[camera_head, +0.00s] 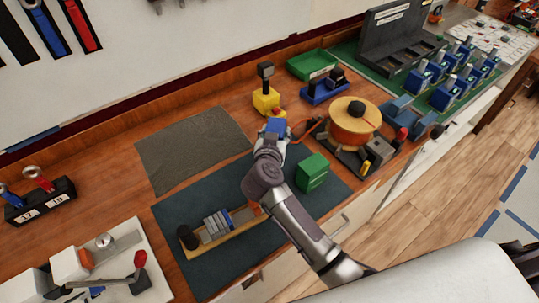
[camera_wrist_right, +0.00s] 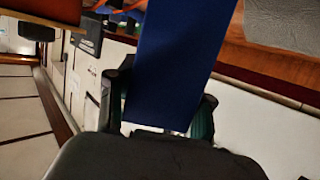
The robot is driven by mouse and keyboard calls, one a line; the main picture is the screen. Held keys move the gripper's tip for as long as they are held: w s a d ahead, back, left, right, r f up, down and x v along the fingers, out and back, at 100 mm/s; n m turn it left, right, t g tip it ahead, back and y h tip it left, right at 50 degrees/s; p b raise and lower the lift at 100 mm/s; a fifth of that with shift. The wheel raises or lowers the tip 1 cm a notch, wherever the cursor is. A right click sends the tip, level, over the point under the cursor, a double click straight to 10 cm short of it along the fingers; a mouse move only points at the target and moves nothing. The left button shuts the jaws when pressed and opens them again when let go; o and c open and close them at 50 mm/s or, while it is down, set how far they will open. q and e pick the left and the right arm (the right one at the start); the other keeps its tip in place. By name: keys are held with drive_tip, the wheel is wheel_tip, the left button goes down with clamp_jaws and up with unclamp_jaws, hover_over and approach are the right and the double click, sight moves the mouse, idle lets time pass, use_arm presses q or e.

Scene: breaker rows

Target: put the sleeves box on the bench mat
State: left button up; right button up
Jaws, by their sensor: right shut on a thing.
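My right gripper (camera_head: 274,138) is shut on a blue box (camera_head: 277,126), just beyond the far edge of the dark blue-green mat (camera_head: 232,258). In the right wrist view the blue box (camera_wrist_right: 175,65) stands between the two fingers (camera_wrist_right: 160,115) and fills the middle. No label on it can be read, so I cannot tell by name whether it is the sleeves box. A green box (camera_head: 312,172) stands on the right part of the dark mat. A grey mat (camera_head: 190,150) lies bare behind the dark one. My left gripper is out of view.
A wooden tray (camera_head: 240,222) with grey pieces takes up the dark mat's left part. A yellow device (camera_head: 266,100), a green bin (camera_head: 311,64) and an orange reel (camera_head: 353,121) stand beyond the gripper. A white board with a lever tool (camera_head: 125,262) is at lower left.

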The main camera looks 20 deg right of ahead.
wheel_tip(320, 180, down, 5)
drive_tip(key=shift+f, duration=0.1)
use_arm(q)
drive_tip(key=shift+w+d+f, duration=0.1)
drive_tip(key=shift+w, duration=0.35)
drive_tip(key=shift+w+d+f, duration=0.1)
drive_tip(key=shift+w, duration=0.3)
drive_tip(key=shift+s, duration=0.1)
use_arm(e)
drive_tip(key=shift+f, duration=0.2)
drive_tip(key=o, duration=1.4)
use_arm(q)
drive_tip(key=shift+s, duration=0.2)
use_arm(e)
drive_tip(key=shift+r, duration=0.1)
use_arm(q)
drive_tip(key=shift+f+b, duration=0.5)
drive_tip(key=shift+b, duration=0.2)
use_arm(e)
drive_tip(key=v, duration=1.2)
drive_tip(key=shift+r, duration=0.1)
